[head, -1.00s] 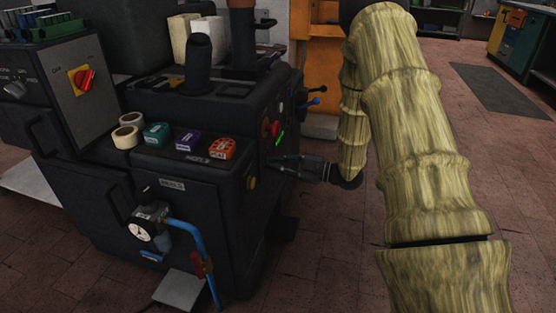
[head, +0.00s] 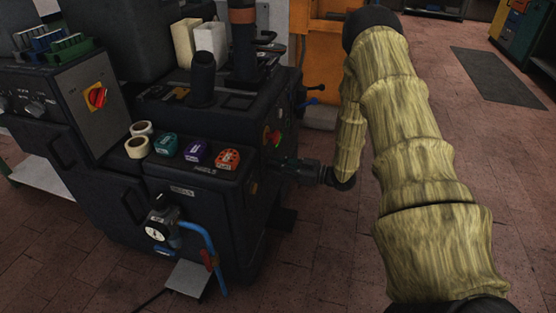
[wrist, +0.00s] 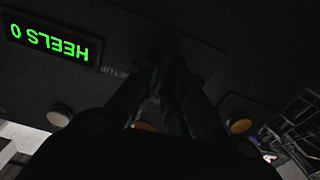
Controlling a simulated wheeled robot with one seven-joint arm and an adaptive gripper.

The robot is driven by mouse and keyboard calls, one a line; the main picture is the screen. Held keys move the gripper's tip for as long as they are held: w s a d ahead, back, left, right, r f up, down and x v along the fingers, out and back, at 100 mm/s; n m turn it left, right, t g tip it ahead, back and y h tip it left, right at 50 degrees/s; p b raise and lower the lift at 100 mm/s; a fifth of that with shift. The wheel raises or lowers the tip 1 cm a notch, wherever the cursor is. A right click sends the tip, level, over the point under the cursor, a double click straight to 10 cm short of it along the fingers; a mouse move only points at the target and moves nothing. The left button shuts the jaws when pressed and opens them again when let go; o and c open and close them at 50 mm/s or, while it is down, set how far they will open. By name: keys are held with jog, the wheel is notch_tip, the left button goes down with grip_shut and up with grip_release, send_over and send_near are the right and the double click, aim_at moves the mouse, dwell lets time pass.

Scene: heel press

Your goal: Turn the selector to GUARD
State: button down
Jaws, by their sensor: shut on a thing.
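My gripper (head: 281,166) is at the right-hand side of the black press (head: 232,200), its fingers against or very near the panel face. In the wrist view my gripper (wrist: 168,88) shows dark, narrowed fingers, shut on the selector. The selector knob is hidden between the fingers, and its pointer cannot be read. A small label that looks like SETUP (wrist: 115,72) is beside the fingertips in the wrist view. No GUARD mark is legible.
A green display (wrist: 50,42) reads HEELS 0, upside down. A red-and-yellow switch (head: 96,97) is on the left cabinet. A blue pipe (head: 205,240) is at the front.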

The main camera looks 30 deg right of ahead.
jog(key=shift+d+m+p, duration=0.1)
jog(key=shift+m+p, duration=0.35)
jog(key=shift+m, duration=0.05)
jog(key=c, duration=1.5)
grip_release()
jog(key=v, duration=1.1)
jog(key=shift+s+d, duration=0.25)
jog(key=shift+s, duration=0.1)
